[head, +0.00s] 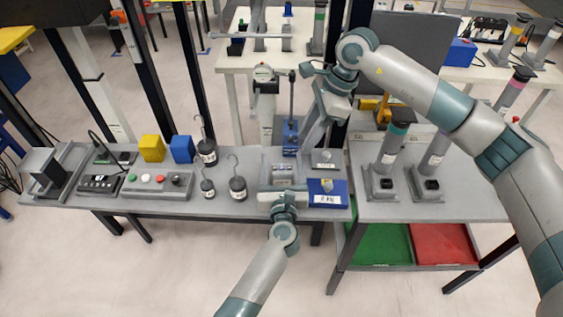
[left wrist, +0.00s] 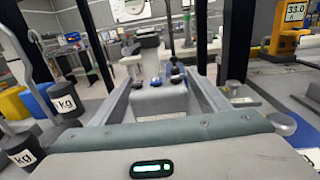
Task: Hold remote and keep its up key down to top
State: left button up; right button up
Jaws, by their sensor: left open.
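I cannot tell for certain which thing is the remote. A flat black unit with small keys (head: 100,184) lies at the left of the grey bench, and a dark device with a thin black cable (head: 118,157) lies behind it. No up key can be made out. My left gripper (head: 283,172) is over the middle of the bench, well right of both. It is open and empty, its two fingers spread in the left wrist view (left wrist: 158,98). My right gripper (head: 310,128) points down at the back of the bench; its fingertips are too unclear to tell their state.
A grey box with coloured buttons (head: 158,183), hooked weights (head: 237,187), a yellow block (head: 151,148) and a blue block (head: 182,149) stand left of my left gripper. Upright grey cylinders (head: 395,147) stand further right.

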pick_arm(q)
jog(key=c, duration=1.2)
pick_arm(e)
grip_shut()
dwell(0.6)
